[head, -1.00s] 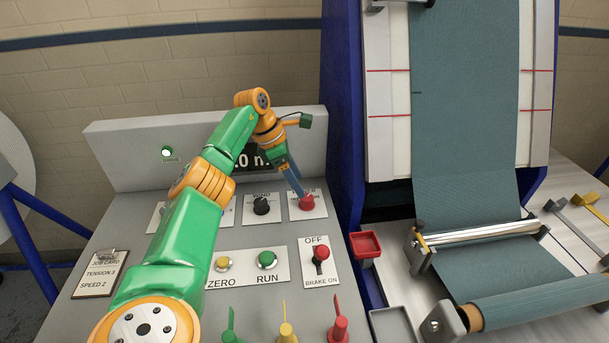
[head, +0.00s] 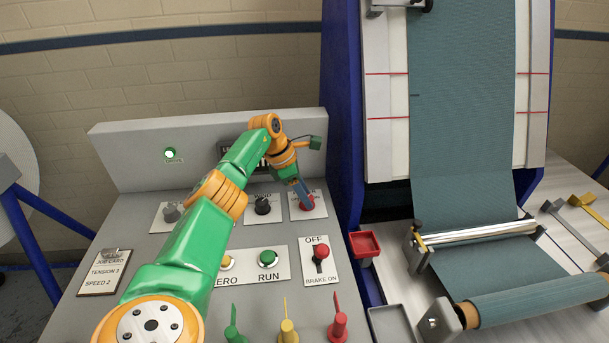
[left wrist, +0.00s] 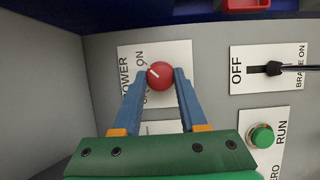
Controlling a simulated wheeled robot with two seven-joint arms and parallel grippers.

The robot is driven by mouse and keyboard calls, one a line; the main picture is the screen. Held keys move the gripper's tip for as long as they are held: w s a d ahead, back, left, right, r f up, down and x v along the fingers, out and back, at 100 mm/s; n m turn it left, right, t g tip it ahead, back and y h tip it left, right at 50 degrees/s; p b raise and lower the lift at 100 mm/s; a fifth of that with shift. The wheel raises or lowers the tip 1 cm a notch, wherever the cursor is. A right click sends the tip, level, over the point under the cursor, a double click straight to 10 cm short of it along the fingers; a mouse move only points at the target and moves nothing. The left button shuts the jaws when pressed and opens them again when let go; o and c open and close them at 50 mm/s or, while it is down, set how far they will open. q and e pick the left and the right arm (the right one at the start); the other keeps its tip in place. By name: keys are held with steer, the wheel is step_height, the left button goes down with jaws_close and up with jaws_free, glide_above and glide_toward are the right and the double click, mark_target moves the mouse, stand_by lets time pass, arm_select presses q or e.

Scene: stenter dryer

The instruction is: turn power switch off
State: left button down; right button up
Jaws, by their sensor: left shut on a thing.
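The power switch is a red round knob (left wrist: 160,75) with a white pointer line, on a white plate (left wrist: 126,61) marked POWER and ON in the left wrist view. Its pointer is slanted. In the head view the red knob (head: 306,203) is at the upper right of the sloping panel, partly covered by my fingers. My left gripper (left wrist: 160,80) is shut on the knob, one blue finger on each side. It also shows in the head view (head: 304,199). My right gripper is in neither view.
A brake lever (head: 320,253) with a red ball stands below the power plate. The green RUN button (head: 267,259) and a black knob (head: 262,205) are to the left. Coloured levers (head: 338,325) stand in front.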

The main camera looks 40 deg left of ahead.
arm_select(q)
steer(key=n+p, duration=0.2)
steer(key=shift+s+r+y+p, duration=0.2)
steer(key=shift+y+p, duration=0.1)
steer(key=shift+y, duration=0.1)
steer(key=n+y+p, duration=0.1)
steer(key=n+p, duration=0.1)
steer(key=n, duration=0.1)
steer(key=shift+d+t, duration=0.15)
steer(key=shift+t, duration=0.15)
steer(key=n+y+p, duration=0.1)
steer(key=n+p, duration=0.1)
steer(key=shift+w+d+n, duration=0.1)
steer(key=shift+n, duration=0.2)
steer(key=n+y+p, duration=0.1)
steer(key=n, duration=0.1)
steer(key=shift+d+f+n, duration=0.1)
steer(key=shift+n, duration=0.3)
steer(key=shift+n+y, duration=0.4)
steer(key=shift+n, duration=0.5)
steer(key=shift+w+d+f+n+y, duration=0.15)
steer(key=shift+n+y, duration=0.15)
steer(key=shift+n, duration=0.6)
steer(key=shift+n+g+y+b, duration=0.6)
steer(key=shift+n, duration=1.2)
